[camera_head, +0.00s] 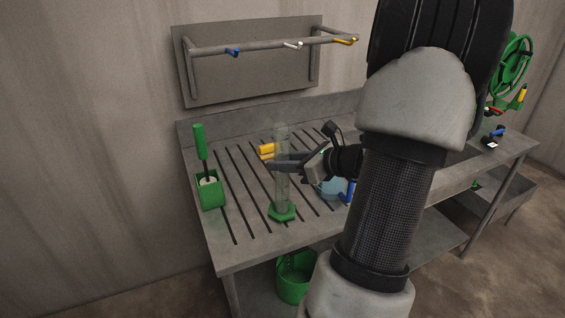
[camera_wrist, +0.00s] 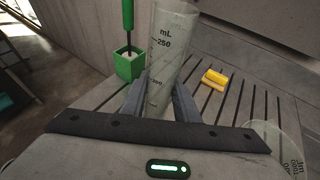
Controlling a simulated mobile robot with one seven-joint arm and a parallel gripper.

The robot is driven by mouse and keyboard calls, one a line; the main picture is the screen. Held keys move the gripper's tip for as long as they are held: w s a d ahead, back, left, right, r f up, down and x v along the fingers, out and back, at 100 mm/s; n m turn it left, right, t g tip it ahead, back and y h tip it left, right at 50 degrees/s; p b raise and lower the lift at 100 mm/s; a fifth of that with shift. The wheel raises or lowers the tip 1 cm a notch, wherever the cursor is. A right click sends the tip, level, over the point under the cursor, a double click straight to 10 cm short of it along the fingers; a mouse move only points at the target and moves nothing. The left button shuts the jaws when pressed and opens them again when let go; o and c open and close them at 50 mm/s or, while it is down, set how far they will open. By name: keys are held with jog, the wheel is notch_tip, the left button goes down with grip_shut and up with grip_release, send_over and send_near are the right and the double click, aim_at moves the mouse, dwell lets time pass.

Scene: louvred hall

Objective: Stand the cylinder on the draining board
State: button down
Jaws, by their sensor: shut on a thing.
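A clear measuring cylinder (camera_head: 282,190) with a green foot is upright over the slatted draining board (camera_head: 238,215). My gripper (camera_head: 275,163) is shut around its middle, coming from the right. In the wrist view the cylinder (camera_wrist: 168,52) shows mL marks up to 250 and stands between the two fingers (camera_wrist: 160,103). Its foot is out of the wrist view. In the head view the green foot appears at or just above the board; I cannot tell whether it touches.
A green brush holder (camera_head: 210,190) with a brush stands at the board's left. A yellow object (camera_head: 266,151) lies behind the cylinder. A clear, bluish vessel (camera_head: 331,188) is to the right, partly hidden by my arm. A green bucket (camera_head: 295,279) is below. A peg rail (camera_head: 270,46) hangs on the wall.

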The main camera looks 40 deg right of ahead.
jog(key=shift+f, duration=0.1)
jog(key=shift+f, duration=0.15)
jog(key=c, duration=1.4)
grip_release()
jog(key=shift+o, duration=0.2)
jog(key=shift+r, duration=0.2)
jog(key=p+v, duration=0.1)
jog(key=v, duration=1.1)
jog(key=shift+d, duration=0.1)
